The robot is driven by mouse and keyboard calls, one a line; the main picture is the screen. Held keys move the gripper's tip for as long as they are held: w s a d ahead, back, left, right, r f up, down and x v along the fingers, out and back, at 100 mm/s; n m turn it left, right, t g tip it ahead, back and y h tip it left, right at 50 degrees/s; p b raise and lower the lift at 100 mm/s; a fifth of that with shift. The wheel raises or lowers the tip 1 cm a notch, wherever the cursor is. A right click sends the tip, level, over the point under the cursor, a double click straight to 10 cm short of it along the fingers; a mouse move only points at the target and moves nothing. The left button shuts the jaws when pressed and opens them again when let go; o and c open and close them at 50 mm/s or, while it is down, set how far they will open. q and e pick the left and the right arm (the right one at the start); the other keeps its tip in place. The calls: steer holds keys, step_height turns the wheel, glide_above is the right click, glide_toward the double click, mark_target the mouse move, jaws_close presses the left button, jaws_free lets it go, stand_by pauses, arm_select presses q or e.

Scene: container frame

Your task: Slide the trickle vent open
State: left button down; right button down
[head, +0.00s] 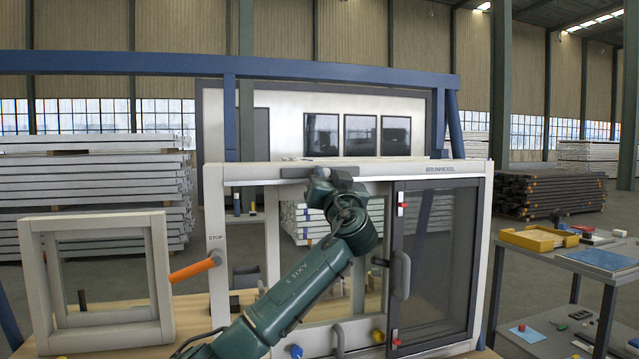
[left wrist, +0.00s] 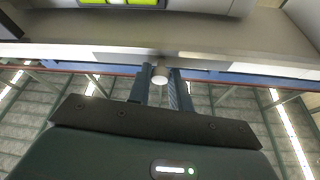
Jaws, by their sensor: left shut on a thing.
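The trickle vent (head: 262,172) is a pale strip along the top rail of the white window frame (head: 215,250) in the head view. In the left wrist view the underside of a pale rail (left wrist: 230,45) crosses the top, with yellow-green patches (left wrist: 110,3) above it. A small round pale knob (left wrist: 159,73) sits between my fingers. My left gripper (head: 322,168) is at the top rail, left of the frame's middle; in the left wrist view its fingers (left wrist: 160,88) are shut on the knob. In the head view my gripper hides the knob and part of the vent.
A dark sliding sash (head: 435,265) with a grey handle (head: 401,275) fills the frame's right side. An orange lever (head: 194,270) sticks out at left by a STOP label. A smaller white frame (head: 98,280) stands left.

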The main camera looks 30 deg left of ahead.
arm_select(q)
steer(key=shift+w+d+r, duration=0.1)
steer(key=shift+d, duration=0.15)
steer(key=shift+a, duration=0.1)
steer(key=c, duration=1.7)
jaws_free()
steer(key=shift+c, duration=0.2)
steer(key=o, duration=0.5)
steer(key=shift+w, duration=0.15)
steer(key=shift+c, duration=0.2)
arm_select(e)
steer(key=shift+w+r, duration=0.1)
steer(key=shift+r, duration=0.1)
